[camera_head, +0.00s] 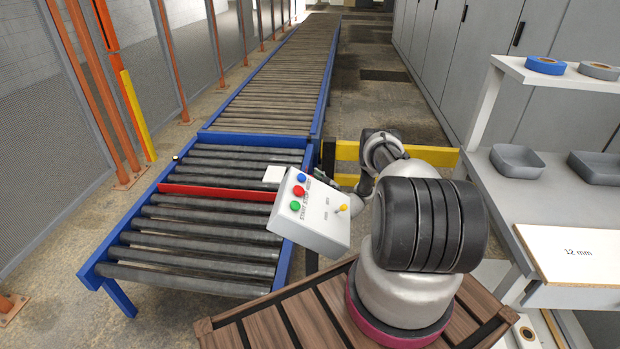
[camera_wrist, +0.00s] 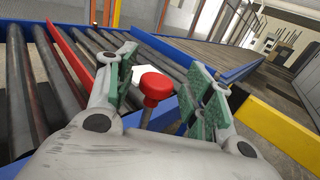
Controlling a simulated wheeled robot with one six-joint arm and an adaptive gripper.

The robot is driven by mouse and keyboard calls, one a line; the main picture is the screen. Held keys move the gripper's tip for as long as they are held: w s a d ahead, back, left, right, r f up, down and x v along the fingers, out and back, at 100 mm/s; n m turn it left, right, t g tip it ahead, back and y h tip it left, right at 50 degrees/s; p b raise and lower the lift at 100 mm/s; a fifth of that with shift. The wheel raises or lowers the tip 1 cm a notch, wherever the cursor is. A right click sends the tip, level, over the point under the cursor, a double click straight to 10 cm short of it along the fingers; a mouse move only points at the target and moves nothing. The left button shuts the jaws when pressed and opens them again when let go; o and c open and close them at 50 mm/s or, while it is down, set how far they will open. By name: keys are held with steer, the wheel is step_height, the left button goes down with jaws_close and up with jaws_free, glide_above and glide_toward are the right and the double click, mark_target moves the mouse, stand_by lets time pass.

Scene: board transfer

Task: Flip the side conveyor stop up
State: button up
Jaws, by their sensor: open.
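The side conveyor (camera_head: 190,262) has a blue frame and dark rollers. A red bar (camera_head: 212,192), which looks like the stop, lies across it between rollers; it also shows at the upper left in the wrist view (camera_wrist: 68,52). I cannot tell whether it stands above the rollers. A red round knob on a stem (camera_wrist: 155,86) is between my fingers in the wrist view, apart from both green pads. My gripper (camera_wrist: 168,82) is open around it. In the head view, my gripper is mostly hidden behind the control box by the conveyor's right rail.
A grey control box (camera_head: 322,222) with coloured buttons stands close to my arm. A yellow barrier (camera_head: 430,156) is behind the arm. The long conveyor (camera_head: 275,85) continues ahead. A shelf table (camera_head: 530,190) with trays stands at right, a mesh fence at left.

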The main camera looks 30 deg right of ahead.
steer(key=s+d, duration=0.2)
steer(key=s, duration=0.8)
steer(key=shift+s, duration=0.2)
